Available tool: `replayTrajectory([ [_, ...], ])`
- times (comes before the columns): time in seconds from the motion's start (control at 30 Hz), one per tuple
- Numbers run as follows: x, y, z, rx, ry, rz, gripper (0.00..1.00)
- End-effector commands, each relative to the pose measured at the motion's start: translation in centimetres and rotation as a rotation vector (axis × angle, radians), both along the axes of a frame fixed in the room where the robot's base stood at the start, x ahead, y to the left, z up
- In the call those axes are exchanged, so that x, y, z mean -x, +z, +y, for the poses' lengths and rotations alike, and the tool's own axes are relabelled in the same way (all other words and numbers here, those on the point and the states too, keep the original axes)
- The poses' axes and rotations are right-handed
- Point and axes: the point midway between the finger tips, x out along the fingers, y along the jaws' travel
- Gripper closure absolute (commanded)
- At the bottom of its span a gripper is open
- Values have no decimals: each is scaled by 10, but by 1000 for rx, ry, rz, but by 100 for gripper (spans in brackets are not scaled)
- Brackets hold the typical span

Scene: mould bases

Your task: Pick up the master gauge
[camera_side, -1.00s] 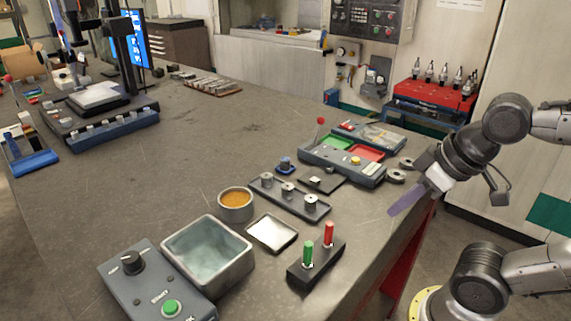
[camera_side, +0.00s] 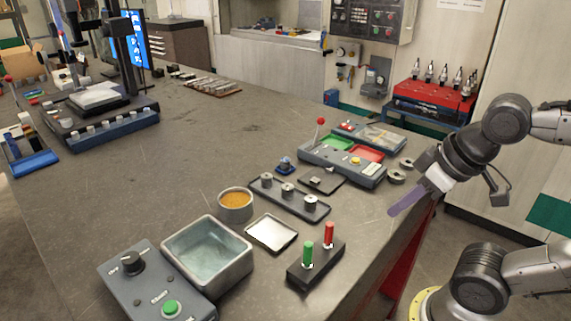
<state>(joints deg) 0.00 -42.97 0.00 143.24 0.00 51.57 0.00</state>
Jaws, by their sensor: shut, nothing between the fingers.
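No part is clearly marked as the master gauge. A small blue piece with a round top (camera_side: 285,165) stands upright behind a dark tray of several metal cylinders (camera_side: 311,202). A dark square plate (camera_side: 322,186) beside it bears a small metal bit. Green (camera_side: 307,255) and red (camera_side: 329,234) handled pieces stand upright in a dark block at the front.
A grey panel with a red-knobbed lever (camera_side: 320,122) and red and green trays lies behind. Metal rings (camera_side: 396,177) lie near the right edge. A bin (camera_side: 246,265), orange-filled bowl (camera_side: 235,214), shallow tray (camera_side: 289,241) and button box (camera_side: 123,287) stand in front. The bench middle is clear.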

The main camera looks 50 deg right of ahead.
Motion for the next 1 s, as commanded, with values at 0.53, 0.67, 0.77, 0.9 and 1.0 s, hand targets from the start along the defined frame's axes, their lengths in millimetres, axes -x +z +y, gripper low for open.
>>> replayTrajectory([
  [0.53,0,0,0,0,0,0,28],
  [0.67,0,0,0,0,0,0,28],
  [0.77,0,0,0,0,-1,0,28],
  [0.9,2,-1,0,-23,-43,12,28],
  [1.0,7,4,0,-65,-128,36,28],
])
